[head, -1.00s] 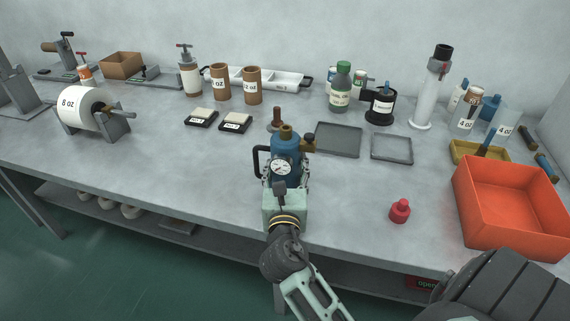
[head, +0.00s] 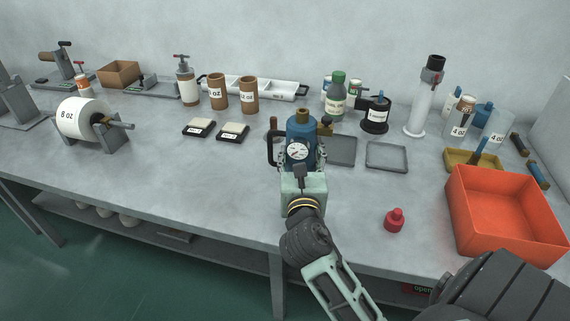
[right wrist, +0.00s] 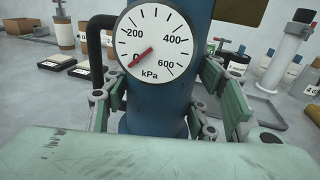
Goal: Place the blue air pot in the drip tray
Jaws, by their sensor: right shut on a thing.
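The blue air pot (head: 300,129) stands upright in my right gripper (head: 301,168), which is shut around its lower body. It has a black handle on the left and a white dial reading in kPa on its front. The right wrist view shows the blue pot body (right wrist: 158,95) between both fingers. Whether its base touches the table is hidden. Two shallow trays lie right of the pot: a darker one (head: 343,150), partly covered by the pot, and a lighter-rimmed one (head: 387,157). I cannot tell which is the drip tray. My left gripper is not in view.
A green-capped bottle (head: 336,99) and a black holder (head: 375,115) stand behind the trays. Two small black scales (head: 232,132) lie left of the pot. The table's front left is clear.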

